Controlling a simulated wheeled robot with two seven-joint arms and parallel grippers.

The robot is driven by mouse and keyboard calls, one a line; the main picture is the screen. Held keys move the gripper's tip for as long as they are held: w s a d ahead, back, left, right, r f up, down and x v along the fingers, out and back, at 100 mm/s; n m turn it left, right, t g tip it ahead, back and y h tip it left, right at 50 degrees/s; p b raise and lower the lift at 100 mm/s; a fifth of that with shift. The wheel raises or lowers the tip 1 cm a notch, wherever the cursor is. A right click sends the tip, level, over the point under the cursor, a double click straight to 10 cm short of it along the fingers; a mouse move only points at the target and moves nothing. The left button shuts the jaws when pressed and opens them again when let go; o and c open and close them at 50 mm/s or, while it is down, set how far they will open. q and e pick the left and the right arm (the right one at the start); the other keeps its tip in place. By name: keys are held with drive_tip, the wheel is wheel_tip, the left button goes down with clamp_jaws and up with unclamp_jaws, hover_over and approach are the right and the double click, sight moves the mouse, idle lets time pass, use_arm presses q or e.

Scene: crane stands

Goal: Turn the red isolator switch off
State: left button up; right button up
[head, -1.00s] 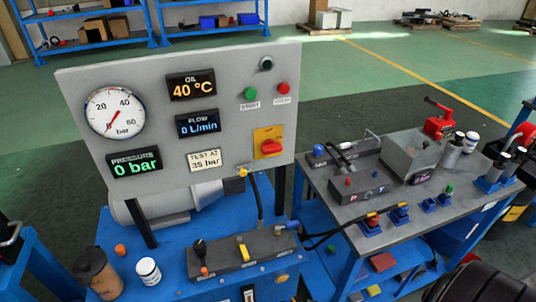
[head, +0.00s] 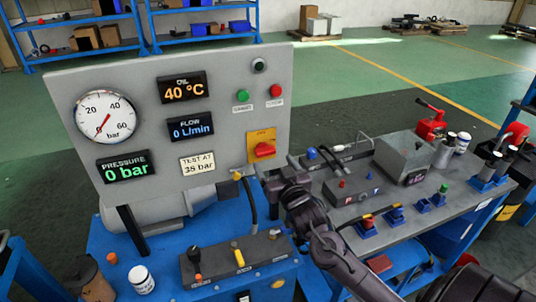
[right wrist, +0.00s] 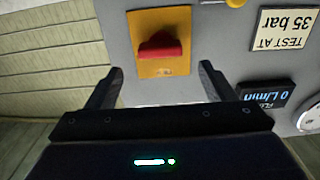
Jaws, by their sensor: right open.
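The red isolator switch (head: 265,151) sits on a yellow plate (head: 261,136) at the lower right of the grey panel (head: 225,110). Its red handle lies roughly level, slightly tilted in the head view. In the right wrist view the red handle (right wrist: 160,48) on its yellow plate (right wrist: 145,22) shows ahead of the fingers, upside down. My right gripper (right wrist: 162,82) is open and empty, facing the switch and apart from it. In the head view my right arm comes up from the lower right, with its wrist just below and right of the switch. My left gripper is not in view.
A green button (head: 243,96), a red button (head: 276,91) and a black knob (head: 259,65) are above the switch. A yellow-capped hose (head: 250,195) hangs below the panel. A grey-topped bench (head: 440,205) with valves and fittings stands to the right.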

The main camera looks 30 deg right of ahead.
sight(267, 153)
drive_tip(key=p+x, duration=0.1)
drive_tip(key=x, duration=0.4)
drive_tip(key=shift+w, duration=0.4)
drive_tip(key=c, duration=1)
